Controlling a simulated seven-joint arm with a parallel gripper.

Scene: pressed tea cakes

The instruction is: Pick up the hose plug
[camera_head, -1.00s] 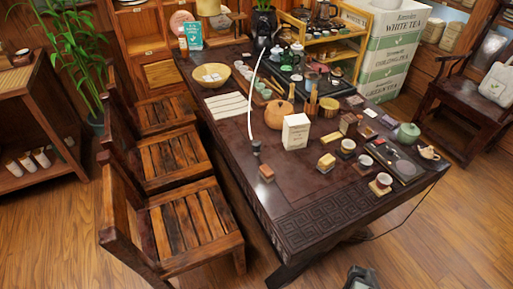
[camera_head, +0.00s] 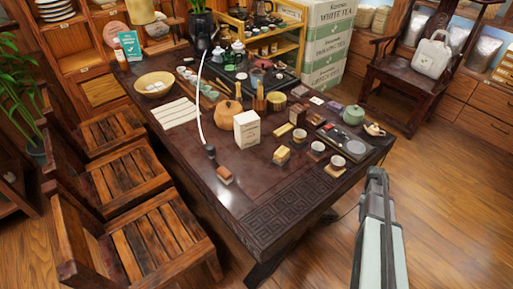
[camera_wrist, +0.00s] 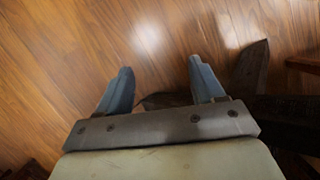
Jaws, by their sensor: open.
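A thin white hose (camera_head: 200,105) arcs over the dark wooden table (camera_head: 200,180). A small black plug (camera_head: 211,152) at its lower end stands near the table's left long edge; I take it for the hose plug. My gripper (camera_head: 376,175) is off the table's front right side, over the floor and well to the right of the plug. In the wrist view my gripper (camera_wrist: 160,68) has its two blue-grey fingers wide apart with only floor between them. The plug is not visible in the wrist view.
A reddish-brown block (camera_head: 225,176) lies just in front of the plug. A white box (camera_head: 247,130) and a round orange-brown pot (camera_head: 227,113) stand to its right and behind. Wooden chairs (camera_head: 150,240) line the left side. Cups and small boxes crowd the right part.

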